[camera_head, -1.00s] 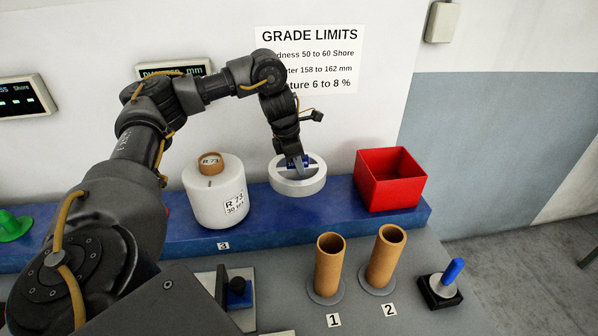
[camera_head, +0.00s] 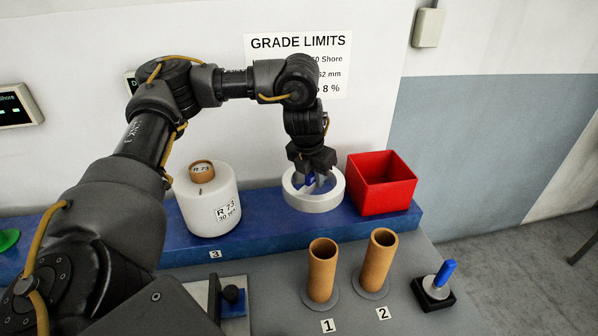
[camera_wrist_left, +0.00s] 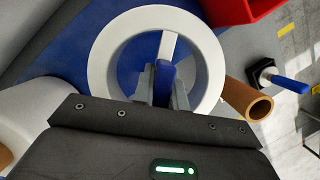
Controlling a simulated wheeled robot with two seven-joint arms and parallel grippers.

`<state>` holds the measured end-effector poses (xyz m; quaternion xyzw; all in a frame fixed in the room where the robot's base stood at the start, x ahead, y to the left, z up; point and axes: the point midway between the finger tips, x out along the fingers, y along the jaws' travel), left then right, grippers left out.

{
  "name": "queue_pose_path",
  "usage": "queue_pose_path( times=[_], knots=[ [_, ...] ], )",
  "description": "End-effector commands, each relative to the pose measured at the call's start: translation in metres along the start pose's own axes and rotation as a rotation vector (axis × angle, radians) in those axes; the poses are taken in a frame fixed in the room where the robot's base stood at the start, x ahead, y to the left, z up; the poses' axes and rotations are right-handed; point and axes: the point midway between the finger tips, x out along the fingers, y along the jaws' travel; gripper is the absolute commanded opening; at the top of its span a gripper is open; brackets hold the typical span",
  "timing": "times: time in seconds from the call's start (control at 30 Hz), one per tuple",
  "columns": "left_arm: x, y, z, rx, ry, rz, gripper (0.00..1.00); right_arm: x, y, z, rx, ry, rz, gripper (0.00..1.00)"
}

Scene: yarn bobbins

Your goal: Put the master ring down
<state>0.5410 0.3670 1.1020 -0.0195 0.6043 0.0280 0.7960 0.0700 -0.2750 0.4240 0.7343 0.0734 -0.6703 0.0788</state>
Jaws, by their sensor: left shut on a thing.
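The master ring (camera_head: 314,204) is a white ring with a crossbar and a blue handle (camera_head: 310,180) at its middle. It is at the blue shelf, between the white bobbin and the red bin. My left gripper (camera_head: 312,173) points down from above and is shut on the blue handle. In the left wrist view the ring (camera_wrist_left: 101,58) surrounds the fingers, with the blue handle (camera_wrist_left: 160,84) between them. Whether the ring's underside touches the shelf I cannot tell. My right gripper is not in view.
The white bobbin (camera_head: 208,208) labelled R 73 stands left of the ring on the blue shelf (camera_head: 270,227). The red bin (camera_head: 381,195) is close on the right. Two brown tubes (camera_head: 322,275) (camera_head: 378,262) and a blue-handled tool (camera_head: 445,272) stand in front.

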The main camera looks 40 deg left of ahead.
Motion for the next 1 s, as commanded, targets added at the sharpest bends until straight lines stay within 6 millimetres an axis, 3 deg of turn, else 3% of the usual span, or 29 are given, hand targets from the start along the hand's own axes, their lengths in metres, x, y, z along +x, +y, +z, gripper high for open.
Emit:
queue_pose_path(
  times=[0.37,0.6,0.8,1.0],
  knots=[
    [-0.023,-0.066,-0.011,-0.781,-0.005,0.224,0.0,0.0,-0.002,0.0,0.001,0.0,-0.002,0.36],
    [-0.04,-0.102,-0.026,-1.451,-0.002,0.407,0.0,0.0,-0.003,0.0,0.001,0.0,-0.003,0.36],
    [-0.057,-0.125,-0.042,-2.041,0.005,0.569,0.0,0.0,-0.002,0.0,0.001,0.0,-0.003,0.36],
    [-0.069,-0.137,-0.053,-2.453,0.01,0.683,0.0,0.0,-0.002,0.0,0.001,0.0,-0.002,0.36]
  ],
)
